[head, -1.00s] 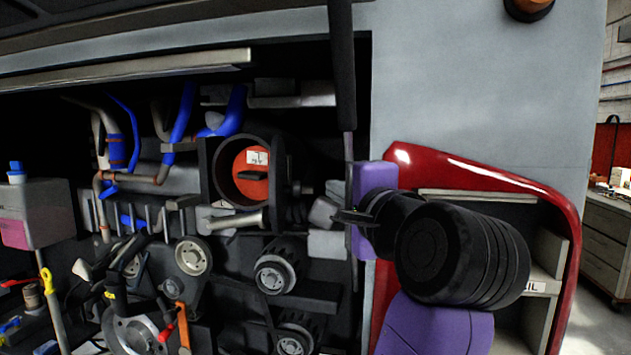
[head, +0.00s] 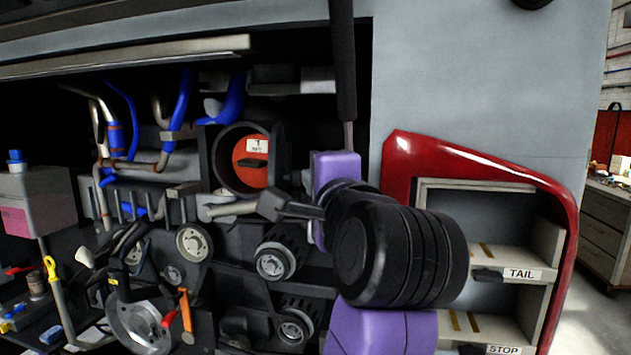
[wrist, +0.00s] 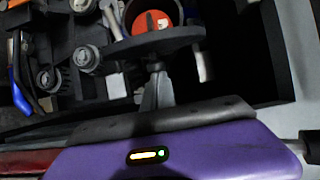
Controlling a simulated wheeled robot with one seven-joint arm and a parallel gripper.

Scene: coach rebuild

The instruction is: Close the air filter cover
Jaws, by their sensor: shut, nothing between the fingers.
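The air filter housing (head: 217,167) is a dark round canister left of centre in the head view. Its mouth is open, showing the orange-red filter (head: 250,172) with a white label. The cover (head: 277,160) looks like the dark disc standing swung open at the right of the mouth, seen nearly edge-on. In the wrist view the cover (wrist: 160,45) spans the upper middle. My gripper (head: 270,204) is shut and empty, just below the cover in the head view. In the wrist view its tips (wrist: 155,68) lie close to the cover; I cannot tell whether they touch.
Pulleys (head: 275,263) and a belt assembly lie below the housing. Blue hoses (head: 180,105) and metal pipes are at upper left. A dark vertical strut (head: 342,60) hangs above my arm. The grey body panel and red-framed light compartment (head: 490,240) are at right.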

